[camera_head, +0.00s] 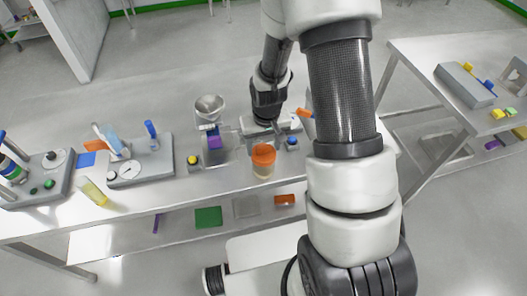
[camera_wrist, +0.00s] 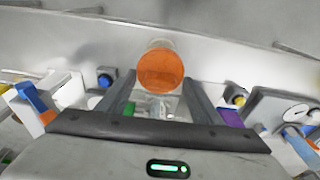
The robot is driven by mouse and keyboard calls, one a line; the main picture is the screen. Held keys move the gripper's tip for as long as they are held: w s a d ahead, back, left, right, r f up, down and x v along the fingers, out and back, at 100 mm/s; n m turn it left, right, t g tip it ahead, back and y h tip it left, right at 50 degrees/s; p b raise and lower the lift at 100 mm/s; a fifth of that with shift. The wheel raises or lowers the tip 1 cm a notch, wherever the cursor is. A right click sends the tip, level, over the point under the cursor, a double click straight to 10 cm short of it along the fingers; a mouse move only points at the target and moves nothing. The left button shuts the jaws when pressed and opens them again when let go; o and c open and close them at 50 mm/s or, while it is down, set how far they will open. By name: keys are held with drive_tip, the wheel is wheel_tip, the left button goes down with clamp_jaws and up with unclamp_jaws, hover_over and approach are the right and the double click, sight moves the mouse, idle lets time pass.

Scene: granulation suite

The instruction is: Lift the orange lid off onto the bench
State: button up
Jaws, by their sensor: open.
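The orange lid (camera_head: 263,153) sits on a pale, see-through jar (camera_head: 263,173) that stands upright near the front edge of the bench (camera_head: 150,192). In the wrist view the round top of the lid (camera_wrist: 160,69) faces the camera, with a little of the jar (camera_wrist: 160,43) showing above it. My gripper (camera_wrist: 158,80) is open, its two fingers appearing on either side of the lid. No contact with the lid can be made out. In the head view my gripper (camera_head: 262,128) is just behind the lid and partly hidden.
A yellow button box (camera_head: 193,160) and a blue button box (camera_head: 292,143) flank the jar. A machine with a metal funnel (camera_head: 209,108) stands behind it. A grey gauge unit (camera_head: 140,165) is to the left. Bare bench lies left of the jar along the front.

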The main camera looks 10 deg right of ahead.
drive_tip(key=c, duration=1.1)
drive_tip(key=shift+r, duration=0.1)
drive_tip(key=shift+c, duration=0.2)
